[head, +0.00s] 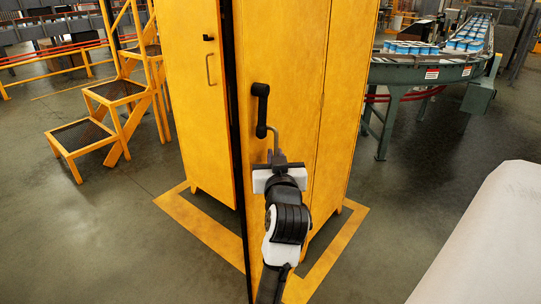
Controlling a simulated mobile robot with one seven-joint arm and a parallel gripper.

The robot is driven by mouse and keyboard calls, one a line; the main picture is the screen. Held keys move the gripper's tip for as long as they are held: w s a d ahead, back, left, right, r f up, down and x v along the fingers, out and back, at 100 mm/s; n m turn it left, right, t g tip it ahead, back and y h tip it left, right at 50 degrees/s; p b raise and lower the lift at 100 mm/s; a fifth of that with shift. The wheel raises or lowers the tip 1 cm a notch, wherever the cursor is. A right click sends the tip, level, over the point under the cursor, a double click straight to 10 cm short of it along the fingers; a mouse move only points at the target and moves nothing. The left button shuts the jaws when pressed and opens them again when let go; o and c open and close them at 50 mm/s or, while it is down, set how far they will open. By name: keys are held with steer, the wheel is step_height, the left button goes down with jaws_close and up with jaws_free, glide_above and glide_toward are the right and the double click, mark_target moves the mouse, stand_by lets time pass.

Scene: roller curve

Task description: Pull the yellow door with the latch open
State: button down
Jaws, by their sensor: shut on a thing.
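The yellow door (287,62) is a tall panel on the yellow cabinet, in the middle of the head view. Its dark left edge runs down to the picture's bottom, lower than the cabinet's base, so the door appears to stand out from the cabinet. How far it is open is hard to tell. A black latch lever (261,106) sits upright on the door. A thin grey bar handle (275,138) shows just right of the lever's lower end. My gripper (277,165) is shut on the lower part of this bar. The fingertips are partly hidden.
The cabinet's left panel (190,105) has its own bar handle (209,70). Yellow steps (118,90) stand at the left. A roller conveyor (420,72) carrying several containers curves at the right. A pale rounded surface (490,245) fills the lower right.

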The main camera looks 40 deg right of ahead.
steer(key=shift+s+d+r, duration=0.15)
steer(key=shift+s, duration=0.1)
steer(key=c, duration=1.6)
jaws_free()
steer(key=shift+w, duration=0.1)
steer(key=b+v, duration=0.2)
steer(key=v, duration=0.1)
steer(key=b+v, duration=0.1)
steer(key=v, duration=0.2)
steer(key=b+v, duration=0.2)
steer(key=shift+s+a+f+b, duration=0.25)
steer(key=shift+s+f+b, duration=0.05)
steer(key=shift+f, duration=0.05)
steer(key=shift+s+b, duration=0.1)
steer(key=shift+b, duration=0.45)
